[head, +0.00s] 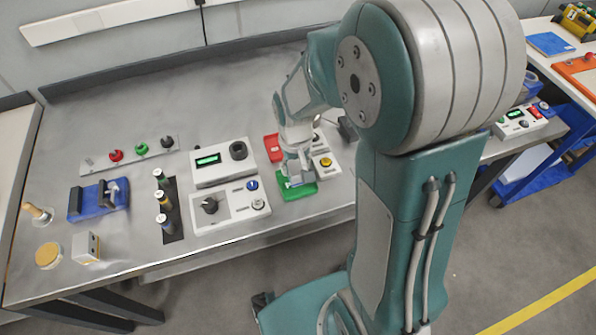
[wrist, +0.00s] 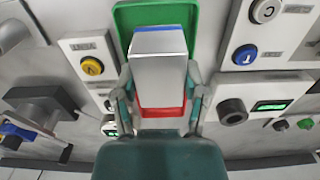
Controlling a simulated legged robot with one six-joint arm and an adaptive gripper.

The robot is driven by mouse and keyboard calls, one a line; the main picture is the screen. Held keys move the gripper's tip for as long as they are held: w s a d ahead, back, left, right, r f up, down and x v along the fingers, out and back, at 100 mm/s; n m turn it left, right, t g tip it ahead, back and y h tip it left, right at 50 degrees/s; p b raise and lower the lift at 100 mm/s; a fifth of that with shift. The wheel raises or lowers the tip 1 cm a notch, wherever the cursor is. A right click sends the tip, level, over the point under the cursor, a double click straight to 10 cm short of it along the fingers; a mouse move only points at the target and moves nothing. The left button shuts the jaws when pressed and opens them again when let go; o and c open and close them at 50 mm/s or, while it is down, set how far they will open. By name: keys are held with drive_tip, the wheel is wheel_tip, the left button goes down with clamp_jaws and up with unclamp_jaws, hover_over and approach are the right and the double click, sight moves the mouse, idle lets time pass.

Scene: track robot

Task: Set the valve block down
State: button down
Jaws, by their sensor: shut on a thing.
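The valve block (wrist: 160,80) is a silver-grey block with a blue edge in the wrist view. My gripper (wrist: 160,105) is shut on it, one finger along each side. The green tray (wrist: 126,17) lies behind the block's far end. In the head view my gripper (head: 295,162) is low over the workbench, at the green tray (head: 301,192), and largely hides the block. I cannot tell whether the block touches the tray. The red tray (head: 272,149) lies just behind, and it also shows between my fingers in the wrist view (wrist: 160,112).
Left of the trays are a control box with a green display (head: 222,179) and a knob panel (head: 230,206). A yellow-button box (head: 322,163) stands close on the right. A blue fixture (head: 97,201) and a small metal block (head: 87,248) are farther left. The bench's front edge is near.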

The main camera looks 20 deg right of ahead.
sight(294, 173)
drive_tip(key=shift+w+a+f, duration=0.1)
drive_tip(key=shift+w+f, duration=0.05)
drive_tip(key=shift+f, duration=0.2)
wheel_tip(294, 173, down, 2)
drive_tip(key=shift+a+f, duration=0.1)
drive_tip(key=shift+f, duration=0.45)
drive_tip(key=shift+d+f, duration=0.15)
drive_tip(key=shift+d, duration=0.35)
drive_tip(key=shift+c, duration=0.6)
unclamp_jaws()
drive_tip(key=shift+a, duration=0.35)
drive_tip(key=shift+d, duration=0.15)
